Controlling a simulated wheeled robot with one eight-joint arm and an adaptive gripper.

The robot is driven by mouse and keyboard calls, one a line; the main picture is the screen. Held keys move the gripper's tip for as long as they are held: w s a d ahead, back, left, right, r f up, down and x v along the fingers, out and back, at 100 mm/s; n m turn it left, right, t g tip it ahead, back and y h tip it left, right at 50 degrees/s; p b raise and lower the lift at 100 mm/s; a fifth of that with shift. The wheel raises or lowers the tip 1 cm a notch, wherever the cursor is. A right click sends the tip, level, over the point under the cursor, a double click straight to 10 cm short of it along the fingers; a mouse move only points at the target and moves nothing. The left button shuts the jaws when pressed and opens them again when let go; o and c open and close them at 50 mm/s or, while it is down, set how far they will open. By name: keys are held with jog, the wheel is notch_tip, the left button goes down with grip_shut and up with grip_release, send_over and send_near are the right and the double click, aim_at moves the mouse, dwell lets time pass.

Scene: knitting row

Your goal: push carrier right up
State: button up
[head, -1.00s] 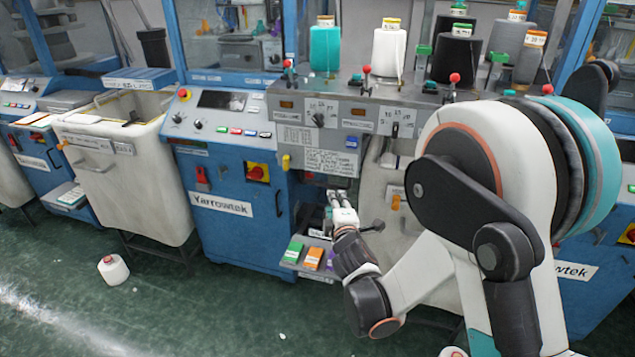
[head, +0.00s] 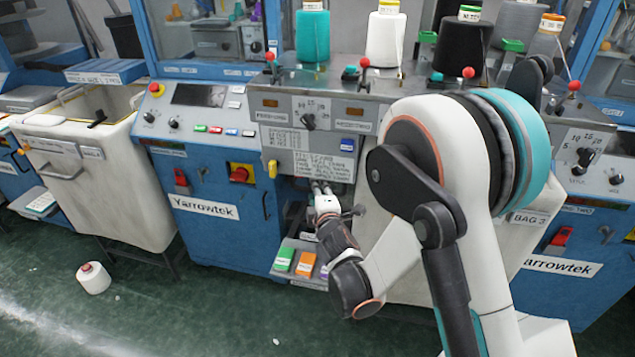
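My gripper (head: 322,187) reaches up to the dark recess (head: 300,185) in the front of the blue Yarrowtek machine (head: 215,218), just below its grey control panel (head: 310,135). Two short fingertips show close together and point into the recess. I cannot tell whether they are open or shut, or touching anything. I cannot make out the carrier; it may be inside the recess, hidden by the gripper and shadow. A small dark knob (head: 357,211) shows just right of the gripper.
A small shelf (head: 302,262) with green and orange packs lies below my gripper. Yarn cones, including a teal one (head: 312,37) and a white one (head: 385,38), stand on top. A white bin (head: 95,180) stands left. A loose cone (head: 93,278) lies on the floor.

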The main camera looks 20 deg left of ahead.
jog(key=shift+w+a, duration=0.15)
jog(key=shift+w, duration=0.2)
grip_shut()
jog(key=shift+r, duration=0.15)
